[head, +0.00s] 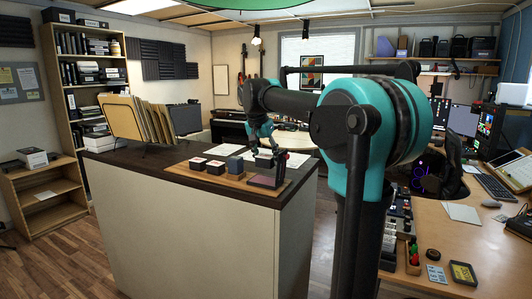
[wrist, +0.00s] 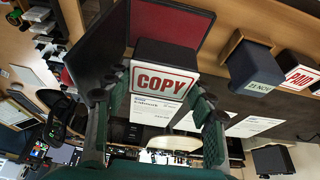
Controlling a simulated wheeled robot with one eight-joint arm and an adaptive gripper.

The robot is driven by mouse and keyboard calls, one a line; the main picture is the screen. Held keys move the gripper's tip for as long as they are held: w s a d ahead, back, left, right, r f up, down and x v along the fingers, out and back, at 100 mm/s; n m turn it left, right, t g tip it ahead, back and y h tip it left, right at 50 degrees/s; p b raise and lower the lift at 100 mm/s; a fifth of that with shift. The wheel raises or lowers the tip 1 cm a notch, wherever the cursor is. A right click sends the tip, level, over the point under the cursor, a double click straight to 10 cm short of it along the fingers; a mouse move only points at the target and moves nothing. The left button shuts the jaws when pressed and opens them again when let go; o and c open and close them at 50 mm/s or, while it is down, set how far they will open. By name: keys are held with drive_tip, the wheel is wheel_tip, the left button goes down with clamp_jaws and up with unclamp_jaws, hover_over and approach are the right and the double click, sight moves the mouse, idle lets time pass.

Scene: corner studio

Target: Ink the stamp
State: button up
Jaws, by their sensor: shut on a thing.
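My gripper (head: 264,148) is shut on a dark stamp with a red-and-white COPY label, seen in the wrist view (wrist: 164,82). The fingers sit on either side of it. In the head view the held stamp (head: 264,160) is beside the ink pad (head: 264,181), mostly screened by my fingers. The ink pad is open, with a dark red surface that also shows in the wrist view (wrist: 172,25) just beyond the stamp. Its dark lid (wrist: 93,48) stands up at one side. The stamp's underside is hidden, and I cannot tell whether it touches the pad.
Other stamps stand left of the pad on the wooden board (head: 229,183): a dark blue-grey dater (head: 235,165) and two with red labels, one the PAID stamp (wrist: 300,72). Paper sheets (head: 228,150) lie behind. A file rack (head: 135,118) stands at the counter's left.

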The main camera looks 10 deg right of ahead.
sight(266, 180)
drive_tip(key=shift+f, duration=2.35)
drive_tip(key=shift+f, duration=0.25)
drive_tip(key=shift+r, duration=3.8)
